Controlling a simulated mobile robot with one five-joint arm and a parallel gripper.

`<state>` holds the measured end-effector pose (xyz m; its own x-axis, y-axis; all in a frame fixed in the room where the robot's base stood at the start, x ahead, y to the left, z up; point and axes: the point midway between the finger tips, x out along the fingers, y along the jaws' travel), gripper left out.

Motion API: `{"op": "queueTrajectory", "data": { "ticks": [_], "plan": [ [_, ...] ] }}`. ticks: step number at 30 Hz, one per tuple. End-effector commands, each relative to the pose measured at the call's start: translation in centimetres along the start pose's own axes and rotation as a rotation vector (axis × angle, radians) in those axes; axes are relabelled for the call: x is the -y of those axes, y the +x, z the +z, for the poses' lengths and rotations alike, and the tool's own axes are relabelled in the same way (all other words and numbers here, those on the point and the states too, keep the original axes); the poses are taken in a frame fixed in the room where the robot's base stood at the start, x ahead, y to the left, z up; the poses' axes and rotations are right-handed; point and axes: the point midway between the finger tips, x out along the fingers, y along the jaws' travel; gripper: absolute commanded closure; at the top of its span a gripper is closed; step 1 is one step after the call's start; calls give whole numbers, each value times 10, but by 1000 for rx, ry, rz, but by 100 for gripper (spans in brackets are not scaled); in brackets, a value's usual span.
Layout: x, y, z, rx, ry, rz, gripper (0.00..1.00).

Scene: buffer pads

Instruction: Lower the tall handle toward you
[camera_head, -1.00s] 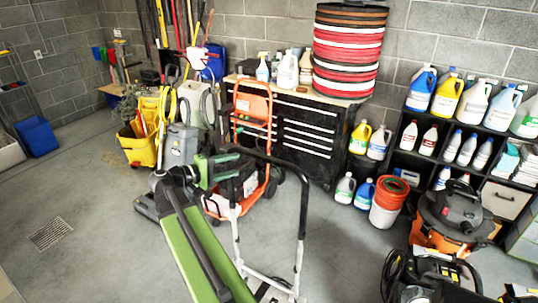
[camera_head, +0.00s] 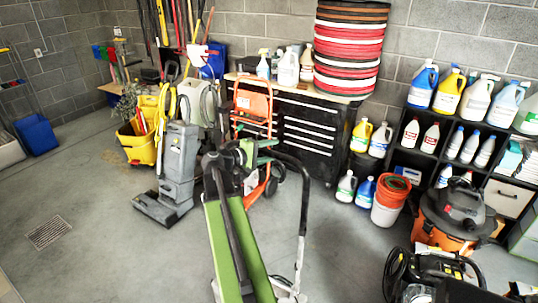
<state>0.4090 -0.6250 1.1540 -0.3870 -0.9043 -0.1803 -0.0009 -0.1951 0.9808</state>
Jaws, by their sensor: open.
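The tall handle (camera_head: 306,190) is a black bent bar on pale lower posts, standing upright in the middle of the view. Its right side shows clearly; its left side is hidden behind my green and black arm. My gripper (camera_head: 263,152) is at the end of the arm, by the upper left part of the handle's top bar. It is open. The jaws are small and overlap the bar in the picture, so I cannot tell whether the bar is between them or touched.
A grey floor machine (camera_head: 178,170) and a yellow mop bucket (camera_head: 140,148) stand at left. An orange-framed machine (camera_head: 252,105) is behind my gripper, before a black drawer cabinet (camera_head: 308,135). An orange vacuum (camera_head: 450,220) stands at right. Floor at left is clear.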

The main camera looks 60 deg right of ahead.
Motion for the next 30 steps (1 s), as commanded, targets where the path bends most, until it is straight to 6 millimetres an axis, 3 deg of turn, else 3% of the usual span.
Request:
{"op": "queueTrajectory", "data": {
  "ticks": [6, 17, 30],
  "plan": [
    [0, 0, 0, 1, 0, 0, 55],
    [0, 0, 1, 2, 0, 0, 100],
    [0, 1, 1, 3, 1, -1, 100]
  ]
}}
